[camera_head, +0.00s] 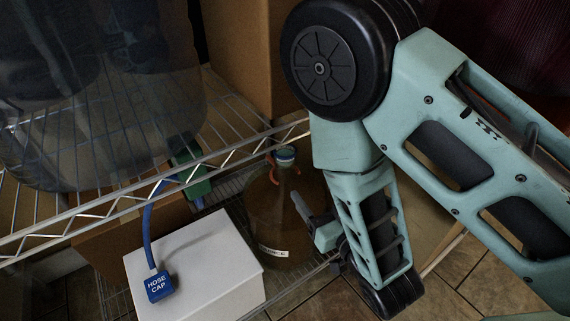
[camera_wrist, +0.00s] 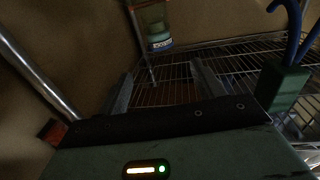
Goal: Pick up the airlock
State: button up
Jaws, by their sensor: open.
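The far finger is partly hidden in the head view.
A wire shelf (camera_head: 120,205) with a large translucent bucket (camera_head: 85,120) overhangs the left. A white box (camera_head: 205,265) carries a blue hose with a "HOSE CAP" tag (camera_head: 159,287). A green block (camera_head: 190,170) is behind it. A cardboard box (camera_head: 240,50) stands behind.

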aim_at(290, 157)
jog(key=b+x, duration=0.6)
jog(key=x, duration=0.2)
jog(key=b+x, duration=0.1)
jog(key=x, duration=0.5)
jog(key=shift+w+b, duration=0.3)
jog(key=shift+b, duration=0.05)
jog(key=shift+a, duration=0.1)
jog(key=c, duration=1.1)
jog(key=shift+r, duration=0.15)
jog(key=shift+c, duration=0.2)
